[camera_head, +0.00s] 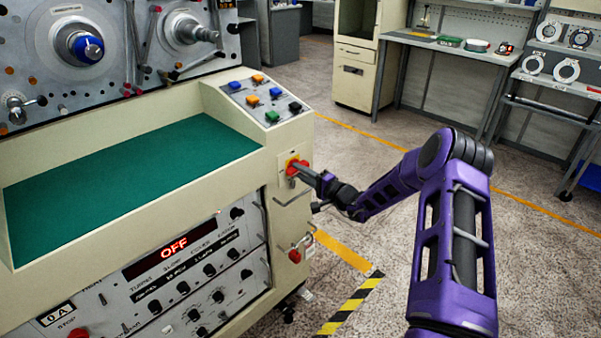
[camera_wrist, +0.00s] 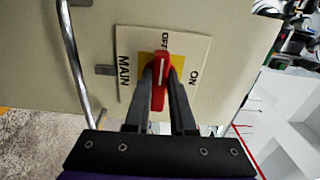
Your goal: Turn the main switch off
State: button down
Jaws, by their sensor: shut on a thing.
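The main switch has a red handle (camera_wrist: 161,82) on a yellow square, set in a cream plate (camera_wrist: 195,50) marked MAIN, OFF and ON. In the wrist view the handle stands upright in the picture, in line with the OFF mark; ON is to its right. My gripper (camera_wrist: 161,73) is shut on the red handle, one finger on each side. In the head view the handle (camera_head: 292,166) shows on the end face of the cream machine, with my gripper (camera_head: 301,170) reaching it from the right. The machine's display (camera_head: 173,246) reads OFF in red.
A metal rail (camera_wrist: 75,65) runs beside the switch plate. A red padlock-like part (camera_head: 295,255) is lower on the same face. Coloured buttons (camera_head: 262,98) are on the sloped panel above. Open floor (camera_head: 370,160) lies to the right, with benches behind.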

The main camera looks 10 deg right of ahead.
jog(key=c, duration=0.8)
grip_release()
jog(key=shift+o, duration=0.2)
jog(key=p+v, duration=0.1)
jog(key=v, duration=1.6)
jog(key=shift+s+d, duration=0.15)
jog(key=shift+s, duration=0.05)
